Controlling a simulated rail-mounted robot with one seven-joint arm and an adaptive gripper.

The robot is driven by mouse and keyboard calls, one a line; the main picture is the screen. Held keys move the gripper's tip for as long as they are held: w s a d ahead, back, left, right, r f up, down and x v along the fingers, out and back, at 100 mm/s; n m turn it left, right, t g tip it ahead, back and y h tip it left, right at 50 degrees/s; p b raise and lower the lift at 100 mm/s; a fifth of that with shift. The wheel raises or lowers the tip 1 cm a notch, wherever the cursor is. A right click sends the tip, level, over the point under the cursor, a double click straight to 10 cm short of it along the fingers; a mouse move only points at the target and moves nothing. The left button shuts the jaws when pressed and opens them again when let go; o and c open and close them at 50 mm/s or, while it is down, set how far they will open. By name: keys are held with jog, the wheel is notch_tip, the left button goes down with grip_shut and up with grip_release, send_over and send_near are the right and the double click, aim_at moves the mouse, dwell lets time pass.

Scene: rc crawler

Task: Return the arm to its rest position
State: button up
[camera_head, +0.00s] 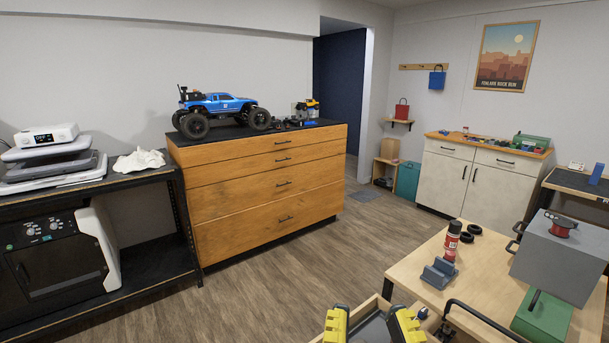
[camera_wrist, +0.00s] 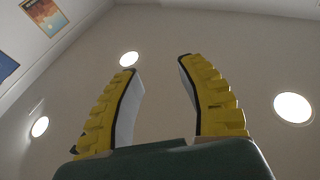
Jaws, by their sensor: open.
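My gripper (camera_head: 369,322) shows at the bottom edge of the head view, with two yellow fingers spread apart over a drawer or tray at the near side of the light wooden table. In the wrist view my gripper (camera_wrist: 160,85) is open, and nothing is between its fingers. Behind the fingers I see only ceiling, round lights and wall posters, so it points upward. The rest of my arm is out of view in the head view.
A blue crawler truck (camera_head: 218,105) stands on the drawer cabinet (camera_head: 265,185). The floor between is clear.

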notch_tip(320, 180, up, 22)
jog(key=s+p, duration=0.1)
jog(key=p, duration=2)
jog(key=shift+s+d+t, duration=0.25)
jog(key=shift+d+t, duration=0.05)
jog(key=shift+d, duration=0.15)
jog(key=shift+f, duration=0.1)
